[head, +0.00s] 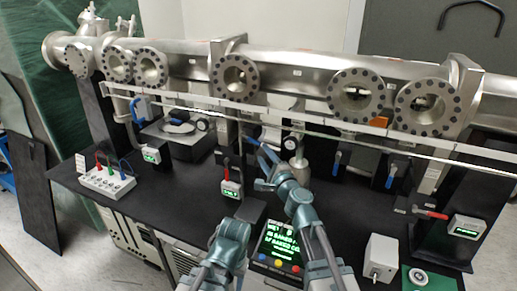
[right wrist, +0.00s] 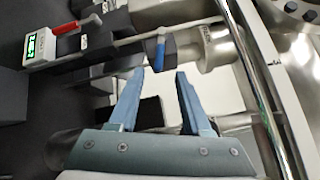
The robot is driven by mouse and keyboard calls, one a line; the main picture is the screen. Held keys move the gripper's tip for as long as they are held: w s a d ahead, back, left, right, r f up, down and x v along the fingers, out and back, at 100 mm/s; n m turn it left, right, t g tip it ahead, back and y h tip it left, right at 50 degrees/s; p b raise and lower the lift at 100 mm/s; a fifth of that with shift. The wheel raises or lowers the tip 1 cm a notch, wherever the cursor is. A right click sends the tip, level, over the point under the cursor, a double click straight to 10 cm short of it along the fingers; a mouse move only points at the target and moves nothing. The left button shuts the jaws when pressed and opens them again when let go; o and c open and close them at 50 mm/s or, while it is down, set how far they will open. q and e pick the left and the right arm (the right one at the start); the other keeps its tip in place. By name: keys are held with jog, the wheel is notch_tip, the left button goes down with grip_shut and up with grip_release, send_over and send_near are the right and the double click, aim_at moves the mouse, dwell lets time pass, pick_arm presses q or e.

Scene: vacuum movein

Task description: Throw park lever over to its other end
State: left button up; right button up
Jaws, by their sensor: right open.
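No readable label shows which lever is the park lever. In the right wrist view a blue-handled lever (right wrist: 160,52) stands just ahead of my right gripper (right wrist: 160,74), in line with the gap between its fingers. The fingers are apart with nothing between them, and the handle looks clear of them. A red-handled lever (right wrist: 67,29) is further left, by a box with a green display (right wrist: 39,46). In the head view my right gripper (head: 260,149) reaches in under the long rail, near the middle of the bench.
A steel beam pipe with round flanges (head: 240,76) runs along the back, with a thin rail (head: 300,117) before it. More blue levers (head: 391,176) hang at right, and a red lever (head: 430,213) sits by another display. A control panel (head: 279,246) stands at front.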

pick_arm(q)
jog(key=shift+f, duration=0.15)
pick_arm(e)
jog(key=v, duration=0.6)
jog(key=shift+c, duration=0.2)
